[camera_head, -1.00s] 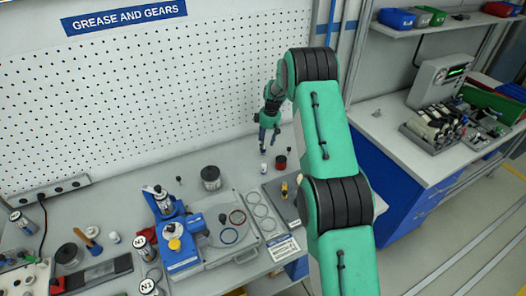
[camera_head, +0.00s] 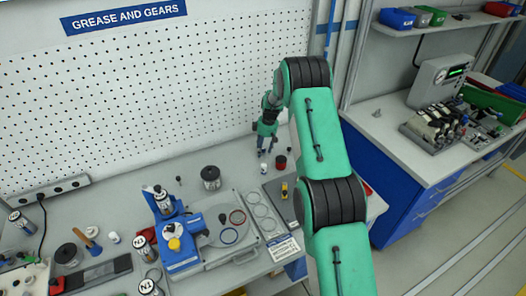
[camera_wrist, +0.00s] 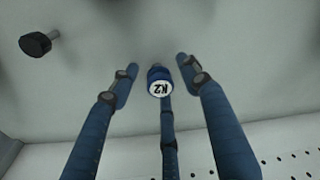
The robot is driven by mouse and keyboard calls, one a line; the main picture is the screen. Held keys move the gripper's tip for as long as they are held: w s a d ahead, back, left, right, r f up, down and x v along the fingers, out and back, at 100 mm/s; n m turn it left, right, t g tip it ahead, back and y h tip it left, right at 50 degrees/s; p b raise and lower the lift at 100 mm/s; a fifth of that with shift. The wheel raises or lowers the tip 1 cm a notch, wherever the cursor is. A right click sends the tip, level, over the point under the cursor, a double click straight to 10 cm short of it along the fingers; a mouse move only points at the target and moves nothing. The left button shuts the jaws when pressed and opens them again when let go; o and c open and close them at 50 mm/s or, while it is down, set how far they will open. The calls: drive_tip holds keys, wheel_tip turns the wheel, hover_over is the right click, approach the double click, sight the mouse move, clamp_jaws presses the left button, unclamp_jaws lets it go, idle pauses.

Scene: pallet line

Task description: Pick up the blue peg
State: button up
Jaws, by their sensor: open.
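The blue peg (camera_wrist: 158,76) has a pale end face marked K2. In the wrist view it shows between the spread fingertips of my gripper (camera_wrist: 160,78), in front of the middle finger. The side fingers stand apart from it, and no grip on it shows. In the head view my gripper (camera_head: 266,151) is open over the back of the bench, near the pegboard. I cannot clearly tell the blue peg there.
A dark knob-headed peg (camera_wrist: 35,44) lies to the left in the wrist view. The pegboard (camera_head: 150,90) rises behind.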

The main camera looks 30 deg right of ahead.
clamp_jaws()
idle(0.3)
drive_tip(key=shift+r, duration=0.2)
wheel_tip(320, 180, up, 10)
drive_tip(key=shift+f+p, duration=0.15)
drive_tip(key=shift+p, duration=0.15)
idle(0.8)
